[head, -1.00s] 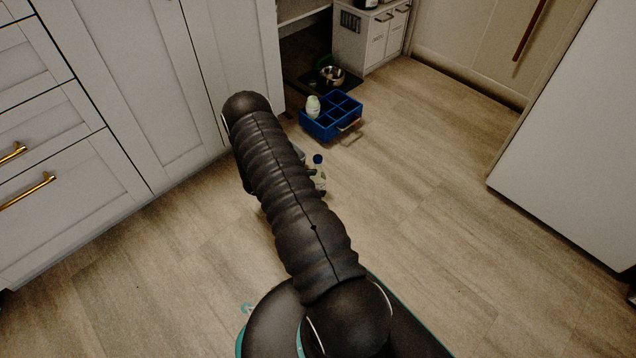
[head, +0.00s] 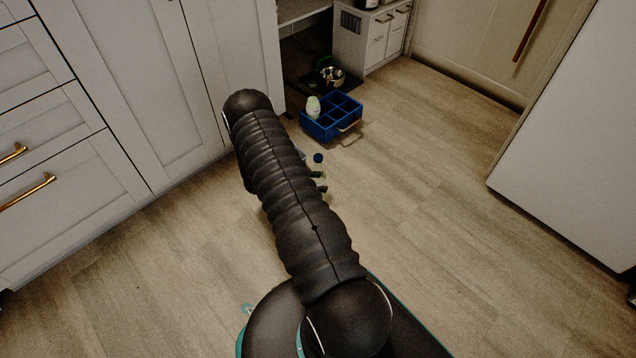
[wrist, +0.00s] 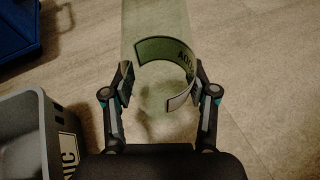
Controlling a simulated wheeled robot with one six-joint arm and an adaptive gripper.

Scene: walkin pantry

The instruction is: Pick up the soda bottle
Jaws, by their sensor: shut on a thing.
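In the wrist view the clear, greenish bottle (wrist: 160,28) with a curved, printed label stands between my fingers. My gripper (wrist: 164,90) is shut on the bottle, one finger on each side. In the head view my arm hides most of the gripper; dark finger parts show across the bottle. Whether the bottle's base touches the floor cannot be told.
A blue divided crate (head: 334,131) holding a pale bottle (head: 313,106) stands beyond. A grey bin (wrist: 40,125) is close on the left in the wrist view. White cabinets (head: 130,80) line the left; a white block (head: 575,150) stands right. The floor between is clear.

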